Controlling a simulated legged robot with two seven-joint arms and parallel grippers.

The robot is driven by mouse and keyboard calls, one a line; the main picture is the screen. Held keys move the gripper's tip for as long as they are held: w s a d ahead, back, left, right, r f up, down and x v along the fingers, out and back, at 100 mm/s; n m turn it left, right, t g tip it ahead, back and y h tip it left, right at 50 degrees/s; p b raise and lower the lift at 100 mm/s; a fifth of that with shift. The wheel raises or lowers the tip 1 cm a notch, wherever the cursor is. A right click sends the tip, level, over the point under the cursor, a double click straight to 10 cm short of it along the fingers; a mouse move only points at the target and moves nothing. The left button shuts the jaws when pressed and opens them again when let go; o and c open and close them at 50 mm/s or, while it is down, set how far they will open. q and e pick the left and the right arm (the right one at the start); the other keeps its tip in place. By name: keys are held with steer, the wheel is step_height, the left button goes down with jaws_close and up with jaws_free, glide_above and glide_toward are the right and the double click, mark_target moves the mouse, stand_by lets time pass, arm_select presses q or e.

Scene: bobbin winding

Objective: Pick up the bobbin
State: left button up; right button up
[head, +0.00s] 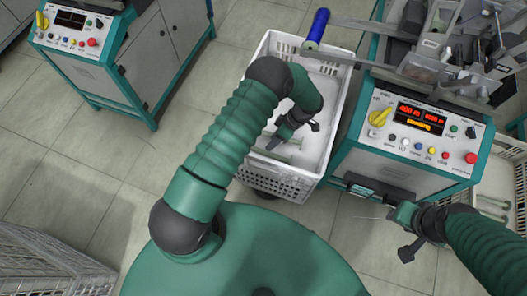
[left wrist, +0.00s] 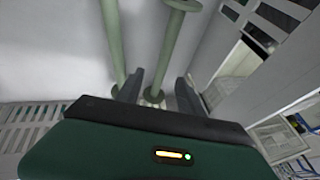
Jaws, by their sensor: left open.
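Pale green bobbins lie in a white crate (head: 334,150); one bobbin (head: 271,157) shows below my left gripper (head: 286,140) in the head view. My left gripper reaches down into the crate and is open. In the left wrist view, a green bobbin (left wrist: 169,52) with round end flanges runs between the open fingers of my left gripper (left wrist: 160,80), with no clear contact. A second green bobbin (left wrist: 112,38) lies beside it, near the left finger. My right gripper (head: 404,232) is at the lower right, outside the crate; its fingers are too unclear to judge.
The winding machine (head: 410,135) with a lit display stands right of the crate. A blue tube (head: 318,25) sits on its rod above the crate's far end. The crate's slatted walls surround my left gripper. Another machine (head: 85,32) stands at upper left, with open floor between.

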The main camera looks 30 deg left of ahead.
mark_target(264, 150)
arm_select(q)
steer(key=shift+s+d+f, duration=0.2)
steer(key=shift+f, duration=0.35)
steer(key=shift+s+d+f, duration=0.15)
steer(key=shift+d+f, duration=0.05)
steer(key=shift+f, duration=0.35)
steer(key=shift+s+a+f, duration=0.1)
steer(key=shift+s+f, duration=0.15)
steer(key=a+f, duration=0.1)
steer(key=s+a+f, duration=0.1)
steer(key=a+f+b, duration=0.1)
steer(key=f, duration=0.1)
steer(key=shift+s, duration=0.25)
steer(key=shift+a+f, duration=0.15)
steer(key=shift+a, duration=0.1)
steer(key=shift+d, duration=0.2)
steer(key=shift+d+r, duration=0.25)
steer(key=shift+d, duration=0.05)
steer(key=c, duration=1)
steer(key=shift+a+f, duration=0.1)
steer(key=shift+a, duration=0.15)
arm_select(e)
steer(key=shift+d+f, duration=0.7)
steer(key=shift+f, duration=0.05)
